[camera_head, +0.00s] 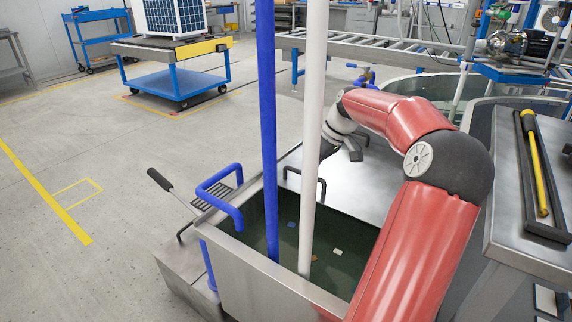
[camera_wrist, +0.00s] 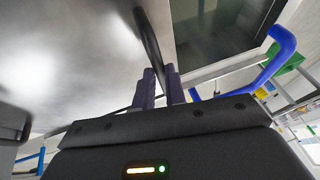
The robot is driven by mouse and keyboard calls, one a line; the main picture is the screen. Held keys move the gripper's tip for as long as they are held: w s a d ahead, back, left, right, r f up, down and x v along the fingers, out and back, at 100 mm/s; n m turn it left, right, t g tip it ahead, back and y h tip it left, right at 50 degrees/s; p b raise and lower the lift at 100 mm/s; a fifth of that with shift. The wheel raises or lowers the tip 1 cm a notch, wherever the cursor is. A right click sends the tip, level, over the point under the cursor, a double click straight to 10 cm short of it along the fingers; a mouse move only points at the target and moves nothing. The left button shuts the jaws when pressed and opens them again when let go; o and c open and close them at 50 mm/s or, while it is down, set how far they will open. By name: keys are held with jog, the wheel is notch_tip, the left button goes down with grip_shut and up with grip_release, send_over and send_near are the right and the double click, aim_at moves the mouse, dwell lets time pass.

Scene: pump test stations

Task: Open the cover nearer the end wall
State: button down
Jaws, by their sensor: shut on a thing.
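A flat steel cover (camera_head: 358,190) lies over the far part of the steel-walled tank (camera_head: 283,287); the near part is open and shows dark water with small coloured pieces. A black bar handle (camera_head: 305,180) stands at the cover's edge beside the opening. My gripper (camera_head: 350,148) is over the cover, partly hidden by my red arm. In the wrist view my gripper (camera_wrist: 161,88) is shut on a black handle (camera_wrist: 149,38) that stands against the bright steel cover (camera_wrist: 75,62). The dark opening (camera_wrist: 225,28) lies to its right. I cannot tell whether the cover is lifted.
A bench with a yellow-handled tool (camera_head: 537,160) is close on the right.

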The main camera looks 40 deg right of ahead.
jog(key=d, duration=0.1)
jog(key=w+d, duration=0.1)
jog(key=d, duration=0.2)
jog(key=shift+w+d, duration=0.4)
jog(key=c, duration=1.5)
grip_release()
jog(key=shift+o, duration=0.2)
jog(key=v, duration=0.8)
